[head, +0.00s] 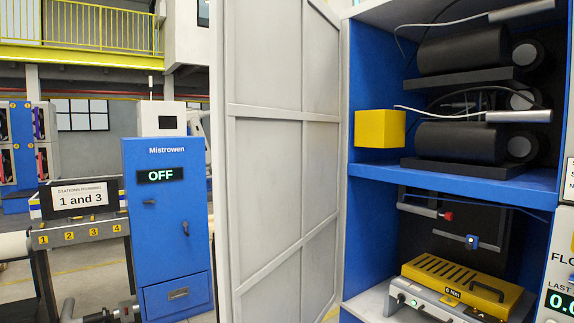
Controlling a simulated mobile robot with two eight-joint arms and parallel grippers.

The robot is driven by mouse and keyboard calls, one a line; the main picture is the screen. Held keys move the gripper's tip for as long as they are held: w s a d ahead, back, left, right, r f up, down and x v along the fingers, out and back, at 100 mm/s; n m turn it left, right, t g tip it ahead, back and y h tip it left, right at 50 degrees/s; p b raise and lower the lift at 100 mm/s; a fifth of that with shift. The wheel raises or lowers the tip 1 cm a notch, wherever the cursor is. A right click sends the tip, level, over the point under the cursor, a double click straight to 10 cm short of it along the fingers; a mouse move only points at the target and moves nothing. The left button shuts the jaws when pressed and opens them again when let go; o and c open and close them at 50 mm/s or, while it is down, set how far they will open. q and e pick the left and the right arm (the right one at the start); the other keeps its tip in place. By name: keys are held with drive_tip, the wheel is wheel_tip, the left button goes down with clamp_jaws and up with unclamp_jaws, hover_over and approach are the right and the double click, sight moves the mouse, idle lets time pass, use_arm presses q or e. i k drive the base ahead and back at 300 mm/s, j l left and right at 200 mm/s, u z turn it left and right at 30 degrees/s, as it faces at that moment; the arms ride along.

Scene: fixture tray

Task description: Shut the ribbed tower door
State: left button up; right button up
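The ribbed tower door (275,150) is a tall pale grey panel with raised ribs, in the middle of the head view. It stands wide open, swung out from the left side of the blue tower cabinet (455,182), whose inside is exposed. The door's top and bottom run out of the picture. No handle shows on the face I see. Neither of my grippers shows in the head view.
Inside the tower are black rolls (460,50) on shelves, a yellow block (380,128) at the left wall near the door, and a yellow-topped device (462,285) below. Left of the door stand a blue Mistrowen cabinet (165,235) and a numbered conveyor (85,232).

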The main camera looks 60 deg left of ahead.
sight(275, 66)
drive_tip(key=k+j+u, duration=0.1)
drive_tip(key=j, duration=0.6)
drive_tip(key=k+j+u, duration=0.1)
drive_tip(key=j, duration=1.35)
drive_tip(key=i+j+u, duration=0.1)
drive_tip(key=j, duration=0.25)
drive_tip(key=i+j, duration=0.1)
drive_tip(key=j, duration=0.25)
drive_tip(key=j+u, duration=0.15)
drive_tip(key=j, duration=0.2)
drive_tip(key=i+j, duration=0.3)
drive_tip(key=j+z, duration=0.2)
drive_tip(key=z, duration=0.25)
drive_tip(key=k+j+z, duration=0.1)
drive_tip(key=z, duration=0.35)
drive_tip(key=k+j+u, duration=0.25)
drive_tip(key=k+j, duration=0.3)
drive_tip(key=k, duration=0.1)
